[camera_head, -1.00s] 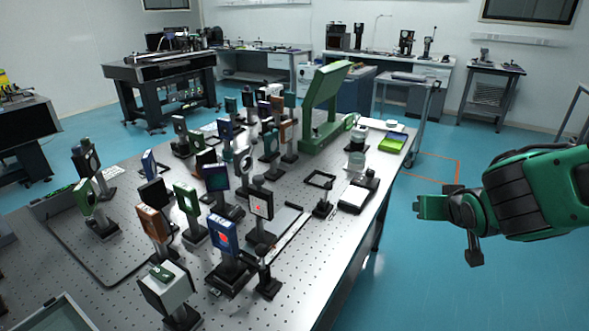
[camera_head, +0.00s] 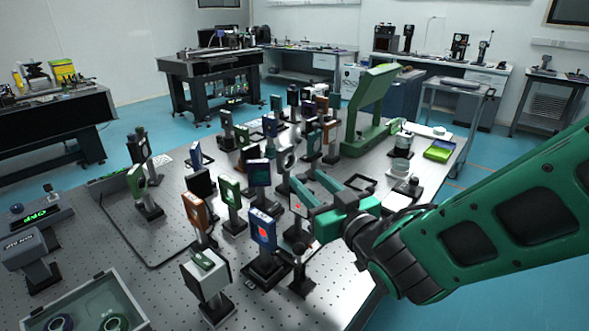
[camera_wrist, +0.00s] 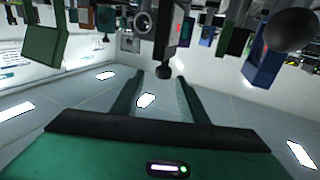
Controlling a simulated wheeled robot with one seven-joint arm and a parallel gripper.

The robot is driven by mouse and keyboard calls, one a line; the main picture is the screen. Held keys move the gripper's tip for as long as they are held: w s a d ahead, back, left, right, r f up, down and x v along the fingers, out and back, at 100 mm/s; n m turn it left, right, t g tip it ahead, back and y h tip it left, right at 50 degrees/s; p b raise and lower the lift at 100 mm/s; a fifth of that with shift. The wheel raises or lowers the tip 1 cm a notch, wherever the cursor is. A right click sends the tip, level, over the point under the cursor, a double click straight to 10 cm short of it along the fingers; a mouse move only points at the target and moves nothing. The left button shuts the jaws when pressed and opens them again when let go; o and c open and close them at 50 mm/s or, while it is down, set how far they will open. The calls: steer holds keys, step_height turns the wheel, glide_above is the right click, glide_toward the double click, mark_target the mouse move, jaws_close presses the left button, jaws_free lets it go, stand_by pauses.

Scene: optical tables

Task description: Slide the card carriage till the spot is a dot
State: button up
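The white card (camera_head: 299,205) in a black frame stands on the table in the head view, with a small red spot on its face. The spot is too small to tell its exact shape. My gripper (camera_head: 306,176) is open above and beside the card, and my gripper and wrist hide much of the carriage rail. In the wrist view, which looks inverted, my two fingers (camera_wrist: 160,76) are spread apart. A dark round knob (camera_wrist: 163,72) shows between their tips. I cannot tell whether it touches them. A blue-framed optic (camera_head: 263,231) with a red glow stands left of the card.
A black ball-topped post (camera_head: 300,252) stands just in front of the card. Several mounted optics crowd the table behind and to the left. A green stand (camera_head: 370,108) rises at the back. An open tray (camera_head: 100,305) lies front left. Bare table (camera_head: 130,240) shows at left.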

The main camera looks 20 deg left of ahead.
steer(key=x, duration=0.8)
steer(key=shift+s+f, duration=0.1)
jaws_close()
